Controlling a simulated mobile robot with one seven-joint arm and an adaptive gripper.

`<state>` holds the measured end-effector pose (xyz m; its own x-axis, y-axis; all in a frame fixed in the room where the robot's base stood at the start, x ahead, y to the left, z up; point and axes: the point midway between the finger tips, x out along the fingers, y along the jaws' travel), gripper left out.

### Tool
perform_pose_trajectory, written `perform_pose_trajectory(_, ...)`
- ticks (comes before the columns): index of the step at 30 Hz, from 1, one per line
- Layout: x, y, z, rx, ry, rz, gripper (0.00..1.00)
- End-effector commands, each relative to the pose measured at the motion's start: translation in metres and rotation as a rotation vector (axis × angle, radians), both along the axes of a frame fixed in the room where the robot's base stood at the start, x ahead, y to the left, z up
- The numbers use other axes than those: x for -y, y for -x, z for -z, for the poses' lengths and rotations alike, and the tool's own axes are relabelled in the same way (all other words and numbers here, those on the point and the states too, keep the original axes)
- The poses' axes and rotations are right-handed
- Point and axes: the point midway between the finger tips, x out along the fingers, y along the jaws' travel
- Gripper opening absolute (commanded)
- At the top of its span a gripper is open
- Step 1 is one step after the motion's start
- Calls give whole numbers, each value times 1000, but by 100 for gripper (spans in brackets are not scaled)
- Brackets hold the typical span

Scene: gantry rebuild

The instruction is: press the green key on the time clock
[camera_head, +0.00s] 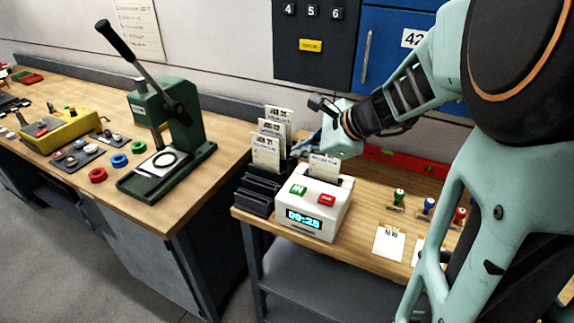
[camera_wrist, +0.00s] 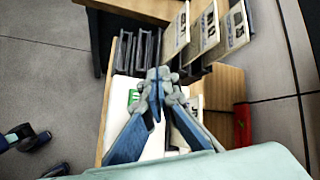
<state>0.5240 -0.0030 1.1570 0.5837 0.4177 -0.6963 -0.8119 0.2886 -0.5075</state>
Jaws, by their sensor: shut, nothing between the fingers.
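The white time clock (camera_head: 341,202) stands on the wooden bench, its face toward the head camera with a lit display (camera_head: 303,219). Its green key (camera_head: 299,190) is on the left of the sloped top and a red key (camera_head: 327,199) is on the right. In the wrist view the green key (camera_wrist: 133,97) shows just left of my fingers, beside the white clock body (camera_wrist: 118,130). My gripper (camera_wrist: 158,76) is shut and empty. In the head view my gripper (camera_head: 296,152) is above and behind the clock, apart from the green key. The fingers partly cover the clock in the wrist view.
A card (camera_head: 324,163) stands up at the clock's back. A dark rack with cards (camera_head: 265,152) is close on the left. Stamps (camera_head: 399,198) and paper slips (camera_head: 389,244) lie to the right. A green press (camera_head: 190,125) stands on the other bench.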

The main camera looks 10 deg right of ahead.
Motion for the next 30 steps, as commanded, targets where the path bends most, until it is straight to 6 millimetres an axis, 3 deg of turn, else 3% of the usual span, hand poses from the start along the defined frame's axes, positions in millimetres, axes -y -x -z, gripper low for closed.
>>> perform_pose_trajectory(8,0,0,24,-2,0,1,0)
perform_pose_trajectory(21,0,0,81,0,0,0,0)
perform_pose_trajectory(30,0,0,88,0,0,0,0)
